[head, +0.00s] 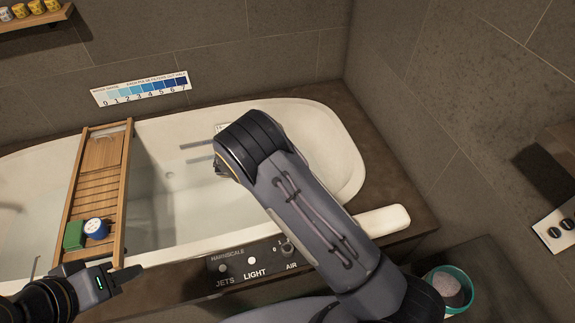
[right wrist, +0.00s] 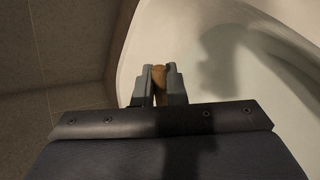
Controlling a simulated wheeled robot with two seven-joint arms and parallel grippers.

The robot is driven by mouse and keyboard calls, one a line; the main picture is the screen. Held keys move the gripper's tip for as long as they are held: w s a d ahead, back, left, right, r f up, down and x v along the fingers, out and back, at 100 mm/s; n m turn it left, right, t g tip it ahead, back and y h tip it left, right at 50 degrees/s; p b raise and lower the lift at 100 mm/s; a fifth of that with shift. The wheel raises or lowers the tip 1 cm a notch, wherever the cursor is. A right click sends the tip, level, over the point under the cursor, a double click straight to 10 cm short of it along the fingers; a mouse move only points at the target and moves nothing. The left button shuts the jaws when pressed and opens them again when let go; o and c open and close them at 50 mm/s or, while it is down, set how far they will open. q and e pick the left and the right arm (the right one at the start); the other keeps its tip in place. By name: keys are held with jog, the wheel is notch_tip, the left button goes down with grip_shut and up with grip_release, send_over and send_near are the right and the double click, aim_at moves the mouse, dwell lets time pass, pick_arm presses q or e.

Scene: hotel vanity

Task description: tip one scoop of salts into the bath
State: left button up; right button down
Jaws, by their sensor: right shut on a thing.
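The white bath (head: 335,150) fills the middle of the head view, and its pale inside wall shows in the right wrist view (right wrist: 195,25). My right arm reaches over it, and its gripper is mostly hidden behind the arm in the head view. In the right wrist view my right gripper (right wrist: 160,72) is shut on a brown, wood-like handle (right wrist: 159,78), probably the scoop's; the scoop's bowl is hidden. A teal tub (head: 463,273) with pale, grainy contents (head: 446,284) stands at the lower right. My left gripper (head: 138,269) is near the bath's front edge, apart from the tub.
A wooden bath tray (head: 85,187) spans the bath, bearing a green block (head: 74,234) and a blue-and-white round item (head: 96,228). A control panel (head: 250,262) and a white bolster (head: 382,219) are along the front rim. A blue scale (head: 142,87) is on the wall.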

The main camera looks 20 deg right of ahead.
jog(key=shift+s+a+f+m+t+h+b, duration=0.3)
jog(key=shift+f+m+t+h+b, duration=0.25)
jog(key=shift+h+b, duration=1.2)
jog(key=shift+s+a+f+m+t+h+b, duration=0.25)
jog(key=shift+f+t+h+b, duration=0.45)
jog(key=shift+b, duration=2)
jog(key=shift+s+a+f+m+t+h+b, duration=0.25)
jog(key=shift+f+m+t+h+b, duration=0.3)
jog(key=shift+h+b, duration=1.2)
jog(key=shift+y+b, duration=0.45)
jog(key=shift+y, duration=0.05)
